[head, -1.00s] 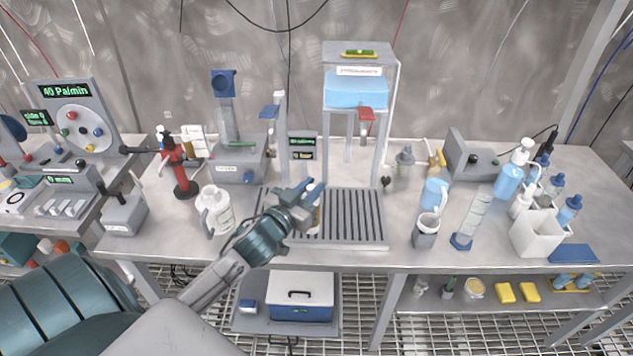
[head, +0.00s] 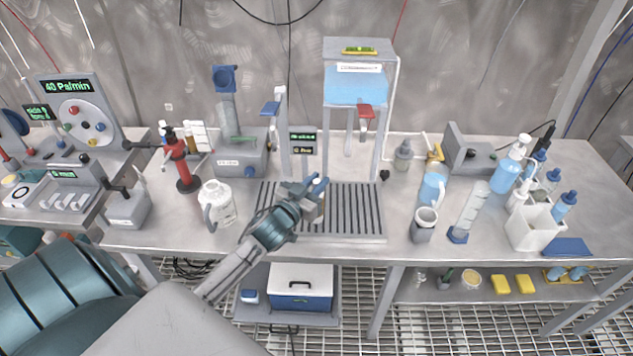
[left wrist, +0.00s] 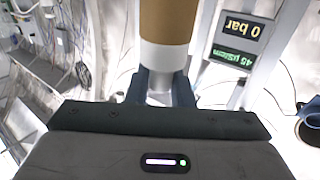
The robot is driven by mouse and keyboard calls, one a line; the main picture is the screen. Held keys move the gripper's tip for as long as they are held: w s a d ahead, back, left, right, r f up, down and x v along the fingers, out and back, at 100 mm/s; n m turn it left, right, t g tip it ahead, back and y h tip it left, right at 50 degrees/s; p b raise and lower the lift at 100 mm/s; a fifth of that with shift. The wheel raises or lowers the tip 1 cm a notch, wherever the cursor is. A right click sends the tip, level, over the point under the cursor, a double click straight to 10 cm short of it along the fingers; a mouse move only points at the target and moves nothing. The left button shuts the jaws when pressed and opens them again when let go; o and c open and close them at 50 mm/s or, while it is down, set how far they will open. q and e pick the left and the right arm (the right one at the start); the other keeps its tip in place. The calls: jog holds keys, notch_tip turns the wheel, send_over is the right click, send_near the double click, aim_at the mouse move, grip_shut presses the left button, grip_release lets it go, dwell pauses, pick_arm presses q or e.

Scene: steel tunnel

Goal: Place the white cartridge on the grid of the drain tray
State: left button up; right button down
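My left gripper (head: 316,193) is over the left part of the drain tray, whose slatted grid (head: 358,212) lies on the bench under the tall stand. It is shut on the white cartridge. In the left wrist view the cartridge (left wrist: 164,56) is a cylinder with a white end and a wide tan band, its narrow neck between the two fingers (left wrist: 161,92). In the head view only a small pale part of the cartridge (head: 319,212) shows beside the fingers. I cannot tell whether it touches the grid. My right gripper is not in view.
A mug (head: 424,225) and a cylinder (head: 471,212) stand to the right. The grid's right part is clear.

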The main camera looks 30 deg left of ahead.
pick_arm(q)
jog(key=o, duration=0.3)
jog(key=shift+o, duration=0.2)
jog(key=shift+r, duration=0.1)
jog(key=shift+s+f, duration=0.2)
jog(key=shift+s, duration=0.1)
jog(key=s+b, duration=0.6)
jog(key=s, duration=0.5)
jog(key=shift+s+r+b, duration=0.2)
jog(key=shift+b, duration=0.15)
